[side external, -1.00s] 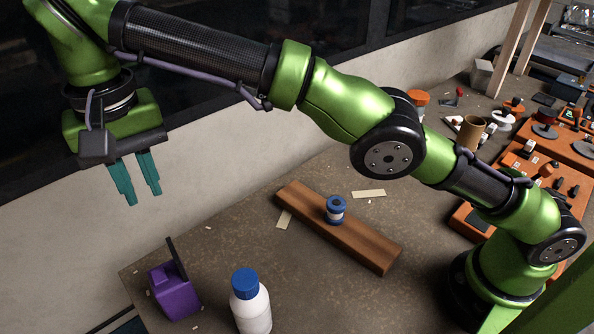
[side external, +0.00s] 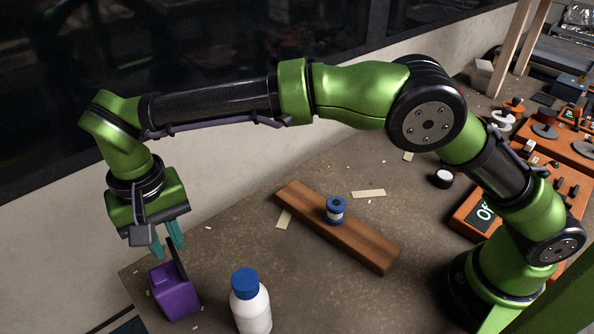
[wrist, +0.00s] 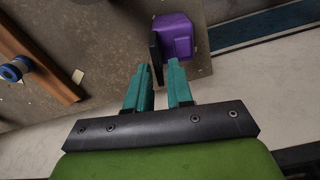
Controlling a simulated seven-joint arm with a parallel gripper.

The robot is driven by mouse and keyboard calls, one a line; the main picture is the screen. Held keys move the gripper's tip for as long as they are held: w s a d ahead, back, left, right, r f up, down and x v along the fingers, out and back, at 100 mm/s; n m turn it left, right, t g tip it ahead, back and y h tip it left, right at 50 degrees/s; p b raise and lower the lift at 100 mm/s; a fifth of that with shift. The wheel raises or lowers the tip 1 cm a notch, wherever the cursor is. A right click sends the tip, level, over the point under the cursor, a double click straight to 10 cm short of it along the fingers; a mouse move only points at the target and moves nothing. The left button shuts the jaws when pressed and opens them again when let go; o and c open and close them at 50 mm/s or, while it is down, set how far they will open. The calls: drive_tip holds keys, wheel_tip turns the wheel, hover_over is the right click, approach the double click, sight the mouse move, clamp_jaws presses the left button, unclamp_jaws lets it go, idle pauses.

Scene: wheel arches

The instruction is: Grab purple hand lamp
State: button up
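The purple hand lamp (side external: 175,288) stands at the left corner of the table, with a dark upright plate or handle on top. It also shows in the wrist view (wrist: 174,36), beyond the fingertips, with its dark handle (wrist: 156,56) in line with the gap between the fingers. My gripper (side external: 168,252) has teal fingers pointing down, just above the lamp. In the wrist view my gripper (wrist: 157,78) is open with a gap between the fingers. The fingertips are close to the handle; I cannot tell whether they touch it.
A white bottle with a blue cap (side external: 251,302) stands to the right of the lamp. A wooden plank (side external: 365,244) with a blue and white spool (side external: 336,210) lies mid-table. Orange equipment (side external: 540,170) sits at the right. The table's edge is close to the lamp.

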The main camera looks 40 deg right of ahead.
sight(172, 249)
wheel_tip(172, 249, down, 5)
drive_tip(key=shift+d+f, duration=0.1)
drive_tip(key=shift+f, duration=0.05)
clamp_jaws()
idle(1.5)
